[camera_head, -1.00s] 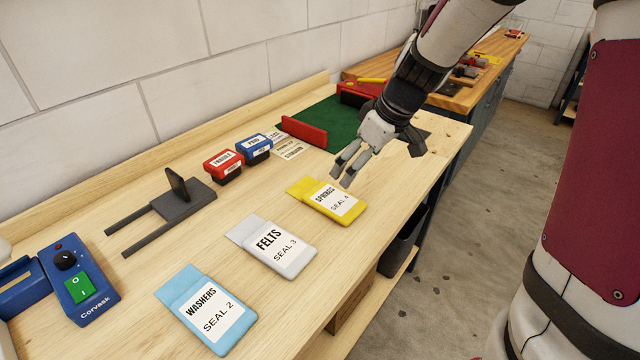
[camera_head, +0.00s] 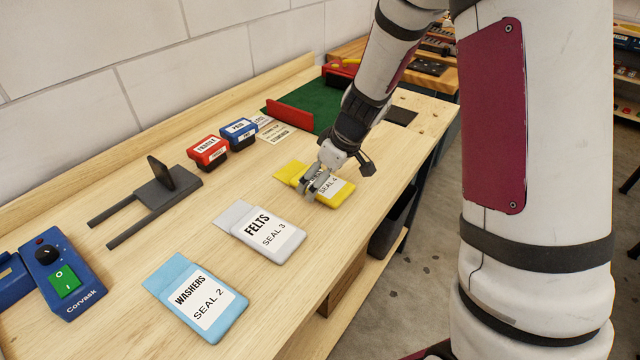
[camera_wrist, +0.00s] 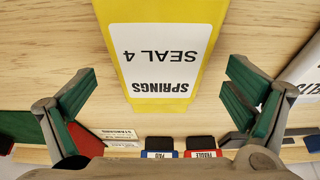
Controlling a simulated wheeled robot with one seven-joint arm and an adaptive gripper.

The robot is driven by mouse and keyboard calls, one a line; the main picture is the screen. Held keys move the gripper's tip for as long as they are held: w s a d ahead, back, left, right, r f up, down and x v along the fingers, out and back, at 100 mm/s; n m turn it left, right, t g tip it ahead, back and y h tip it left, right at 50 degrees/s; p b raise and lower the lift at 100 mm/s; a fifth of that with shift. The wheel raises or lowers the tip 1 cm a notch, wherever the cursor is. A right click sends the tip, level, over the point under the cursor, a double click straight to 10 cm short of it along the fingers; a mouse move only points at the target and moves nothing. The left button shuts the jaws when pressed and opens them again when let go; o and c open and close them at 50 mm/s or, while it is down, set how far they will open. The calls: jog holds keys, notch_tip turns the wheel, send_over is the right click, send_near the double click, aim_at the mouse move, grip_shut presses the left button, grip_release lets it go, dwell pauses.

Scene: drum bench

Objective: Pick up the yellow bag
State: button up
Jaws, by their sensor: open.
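The yellow bag (camera_head: 341,190) lies flat on the wooden bench, with a white label reading SPRINGS, SEAL 4. In the head view my gripper (camera_head: 316,186) is over it and hides part of the label. In the wrist view the yellow bag (camera_wrist: 191,92) shows at the top middle, its label upside down. My open gripper's green-padded fingers (camera_wrist: 161,96) stand wide apart, one to each side of the bag, with visible gaps. Nothing is between the pads in their grip.
A white FELTS bag (camera_head: 262,233) and a blue WASHERS bag (camera_head: 196,296) lie nearer. Red (camera_head: 207,151) and blue (camera_head: 239,131) stamps, a grey fixture (camera_head: 163,191) and a green mat (camera_head: 312,112) stand behind. Bare wood surrounds the yellow bag.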

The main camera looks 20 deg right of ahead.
jog(key=shift+f, duration=0.15)
jog(key=c, duration=1.3)
jog(key=shift+o, duration=0.2)
